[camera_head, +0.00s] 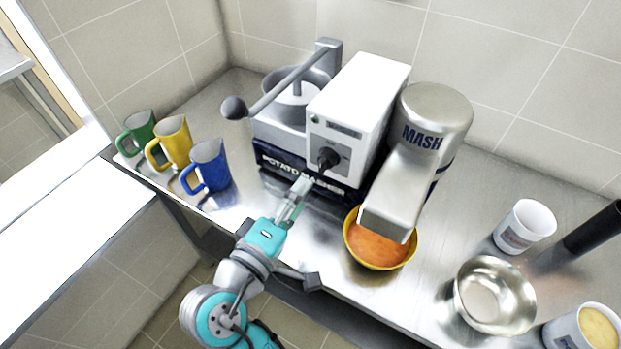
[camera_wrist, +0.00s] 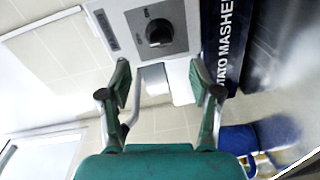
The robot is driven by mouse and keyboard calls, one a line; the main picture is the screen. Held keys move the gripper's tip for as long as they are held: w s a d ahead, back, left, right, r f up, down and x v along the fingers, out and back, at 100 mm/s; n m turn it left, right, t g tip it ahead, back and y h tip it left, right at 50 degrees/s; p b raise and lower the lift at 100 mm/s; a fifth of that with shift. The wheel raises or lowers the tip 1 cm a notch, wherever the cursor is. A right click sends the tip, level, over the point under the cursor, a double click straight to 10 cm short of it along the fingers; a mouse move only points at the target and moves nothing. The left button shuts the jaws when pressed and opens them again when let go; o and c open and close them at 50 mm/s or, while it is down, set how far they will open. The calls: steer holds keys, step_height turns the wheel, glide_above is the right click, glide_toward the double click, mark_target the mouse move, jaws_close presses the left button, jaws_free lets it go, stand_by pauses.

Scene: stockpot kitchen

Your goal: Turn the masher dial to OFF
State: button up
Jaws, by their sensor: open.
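The potato masher (camera_head: 368,88) is a white box on a dark base on the steel counter. Its black dial (camera_head: 327,158) sits on a grey plate on the front face. In the wrist view the dial (camera_wrist: 158,33) is at top centre, beyond the fingertips, with small markings on the plate too blurred to read surely. I cannot tell which setting the dial points to. My gripper (camera_head: 303,187) is just in front of and slightly below the dial in the head view. In the wrist view my gripper (camera_wrist: 159,80) is open, with nothing between its fingers.
Green (camera_head: 139,131), yellow (camera_head: 173,140) and blue (camera_head: 209,165) mugs stand at left. A yellow bowl of orange food (camera_head: 379,256) sits under the masher's grey spout (camera_head: 393,207). A steel bowl (camera_head: 494,296) and white cup (camera_head: 523,226) are at right. A lever (camera_head: 285,88) sticks out left.

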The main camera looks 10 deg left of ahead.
steer(key=shift+v, duration=1.2)
